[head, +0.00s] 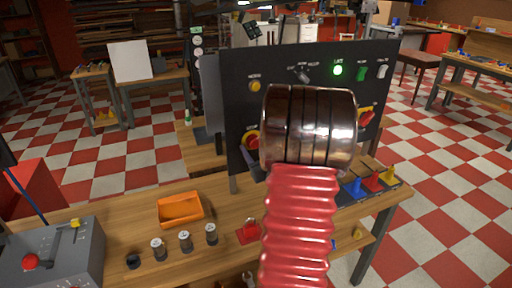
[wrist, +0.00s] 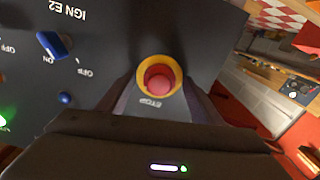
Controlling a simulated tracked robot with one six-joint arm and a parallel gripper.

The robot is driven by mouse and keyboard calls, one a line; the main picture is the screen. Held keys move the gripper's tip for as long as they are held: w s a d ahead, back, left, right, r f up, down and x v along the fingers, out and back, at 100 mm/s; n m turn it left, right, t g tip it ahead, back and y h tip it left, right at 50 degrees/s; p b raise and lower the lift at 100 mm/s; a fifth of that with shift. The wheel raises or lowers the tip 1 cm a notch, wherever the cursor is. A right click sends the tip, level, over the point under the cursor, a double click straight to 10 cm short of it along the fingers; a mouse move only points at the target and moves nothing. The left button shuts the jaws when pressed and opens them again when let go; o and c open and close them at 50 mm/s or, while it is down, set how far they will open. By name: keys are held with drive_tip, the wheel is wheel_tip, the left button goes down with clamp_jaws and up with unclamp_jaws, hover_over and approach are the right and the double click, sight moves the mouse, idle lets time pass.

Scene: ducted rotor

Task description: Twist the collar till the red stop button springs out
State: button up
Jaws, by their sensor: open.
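The red stop button (wrist: 159,80) sits inside a yellow collar (wrist: 159,60) on a dark panel (wrist: 105,30). The upside-down label beside it reads STOP. The button also shows in the head view (head: 253,141), at the panel's lower left, partly behind my arm. My gripper (wrist: 159,97) is open, with one dark finger on each side of the collar in the wrist view. I cannot tell whether the fingers touch the collar. Nothing is held. In the head view my arm hides most of the gripper.
The panel also carries a lit green lamp (head: 338,70), an amber button (head: 254,86), a red handle (head: 367,116) and a blue knob (wrist: 54,44). On the bench below are an orange tray (head: 181,209), several small cylinders (head: 185,241) and a grey control box (head: 58,258).

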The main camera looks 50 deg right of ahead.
drive_tip(key=shift+w+d, duration=0.1)
drive_tip(key=shift+w, duration=0.1)
drive_tip(key=c, duration=1.1)
